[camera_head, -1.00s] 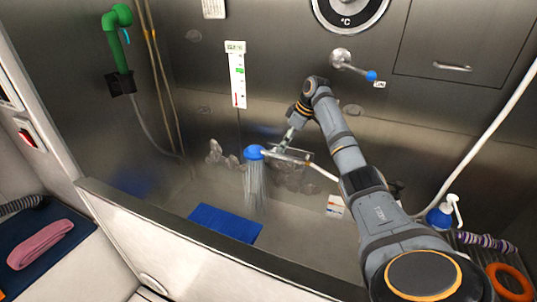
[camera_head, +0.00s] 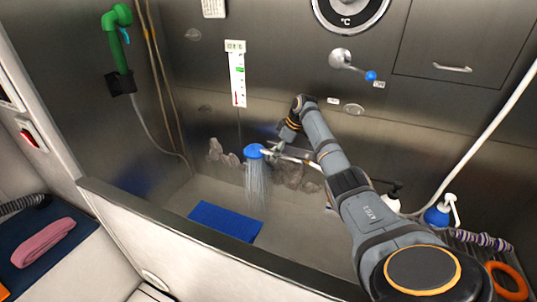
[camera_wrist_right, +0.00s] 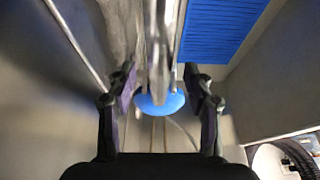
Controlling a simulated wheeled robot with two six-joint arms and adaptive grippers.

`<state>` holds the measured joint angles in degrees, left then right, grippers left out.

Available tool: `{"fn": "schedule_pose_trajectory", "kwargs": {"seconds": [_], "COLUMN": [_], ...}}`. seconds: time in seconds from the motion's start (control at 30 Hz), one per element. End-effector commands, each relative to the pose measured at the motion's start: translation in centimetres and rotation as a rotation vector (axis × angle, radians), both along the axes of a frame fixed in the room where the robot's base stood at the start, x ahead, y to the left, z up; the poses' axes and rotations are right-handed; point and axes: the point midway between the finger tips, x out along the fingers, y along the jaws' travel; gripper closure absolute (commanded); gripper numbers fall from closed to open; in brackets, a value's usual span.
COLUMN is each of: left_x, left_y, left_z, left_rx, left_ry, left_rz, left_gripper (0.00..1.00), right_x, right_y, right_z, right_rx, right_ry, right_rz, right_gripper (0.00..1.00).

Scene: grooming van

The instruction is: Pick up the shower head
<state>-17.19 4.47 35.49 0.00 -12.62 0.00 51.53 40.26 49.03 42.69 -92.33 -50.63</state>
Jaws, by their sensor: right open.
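A blue shower head (camera_head: 254,151) sprays water down into the tub in the head view, with a white handle and hose running right from it. My right gripper (camera_head: 275,147) is just right of the blue head, near its handle. In the right wrist view the gripper (camera_wrist_right: 161,95) is open, and the blue head (camera_wrist_right: 160,104) shows between its two fingers; I cannot tell whether they touch it. A second, green shower head (camera_head: 118,40) hangs in a black holder on the left wall. My left gripper is not in view.
A blue mat (camera_head: 226,221) lies in the tub, and it also shows in the wrist view (camera_wrist_right: 220,28). The tub's front wall (camera_head: 200,245) runs across the near side. A blue bottle (camera_head: 438,216) and an orange ring (camera_head: 508,281) are at right.

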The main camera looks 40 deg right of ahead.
Motion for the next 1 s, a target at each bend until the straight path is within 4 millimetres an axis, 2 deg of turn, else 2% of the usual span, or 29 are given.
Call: {"fn": "schedule_pose_trajectory", "kwargs": {"seconds": [0.67,0.77,1.0], "left_x": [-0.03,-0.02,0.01], "left_y": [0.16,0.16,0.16], "left_z": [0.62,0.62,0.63], "left_rx": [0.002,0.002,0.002], "left_ry": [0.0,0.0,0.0], "left_rz": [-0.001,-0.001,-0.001], "left_gripper": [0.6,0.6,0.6], "right_x": [0.0,0.0,0.0], "right_y": [-0.01,0.0,0.0], "right_z": [-0.46,-0.46,-0.46], "right_rx": [0.0,0.0,0.0], "right_ry": [0.0,0.0,0.0], "right_rz": [0.0,0.0,0.0], "right_gripper": [0.48,0.59,0.92]}}
